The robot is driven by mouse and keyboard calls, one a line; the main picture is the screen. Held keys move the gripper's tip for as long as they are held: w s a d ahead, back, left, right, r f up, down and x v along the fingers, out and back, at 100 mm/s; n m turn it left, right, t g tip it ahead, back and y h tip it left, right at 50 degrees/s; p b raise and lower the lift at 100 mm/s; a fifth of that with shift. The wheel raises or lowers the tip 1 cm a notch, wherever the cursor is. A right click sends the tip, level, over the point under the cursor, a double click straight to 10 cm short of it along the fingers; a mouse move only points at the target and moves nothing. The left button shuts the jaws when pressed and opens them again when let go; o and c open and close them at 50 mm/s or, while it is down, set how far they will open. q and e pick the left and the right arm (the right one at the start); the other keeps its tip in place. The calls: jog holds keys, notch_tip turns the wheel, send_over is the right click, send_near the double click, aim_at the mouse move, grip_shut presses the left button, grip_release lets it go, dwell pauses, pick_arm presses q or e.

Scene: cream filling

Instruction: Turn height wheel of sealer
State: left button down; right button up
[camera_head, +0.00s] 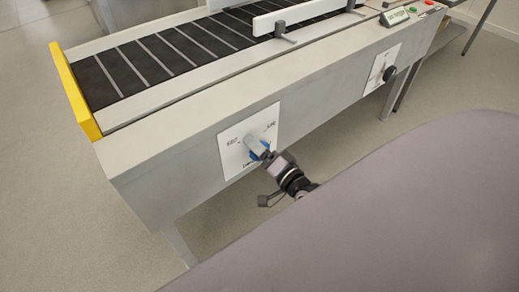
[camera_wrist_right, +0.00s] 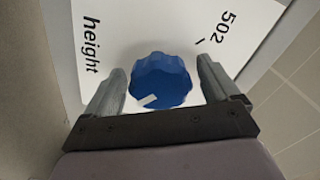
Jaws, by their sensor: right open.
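The sealer (camera_head: 165,135) is a long light-grey machine with a dark belt on top. Its height wheel is a blue scalloped knob (camera_wrist_right: 160,82) with a white mark, on a white panel (camera_wrist_right: 115,25) that reads "height". In the head view the blue wheel (camera_head: 256,148) shows only in part behind my right gripper (camera_head: 262,151). In the right wrist view my right gripper (camera_wrist_right: 161,85) is open, with one finger on each side of the wheel. A small gap shows between each finger and the wheel. My left gripper is not in view.
A second white panel with a black knob (camera_head: 390,73) is farther right on the same side. A yellow end plate (camera_head: 75,92) closes the belt's left end. Buttons (camera_head: 420,8) sit at the top right. Open floor lies below the sealer.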

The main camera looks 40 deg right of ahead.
jog(key=s+p, duration=0.1)
jog(key=s, duration=0.6)
jog(key=shift+d, duration=0.3)
jog(key=s+a+f+n+g+y, duration=0.2)
jog(key=s+a+f+n+g, duration=0.2)
jog(key=s+a+n+g, duration=0.55)
notch_tip(320, 180, up, 12)
jog(key=s+n+t+h+p, duration=0.1)
jog(key=n+p, duration=0.3)
jog(key=p, duration=1)
jog(key=shift+s+a+n+t+p, duration=0.35)
jog(key=shift+s+t+p, duration=0.1)
jog(key=shift+s, duration=0.1)
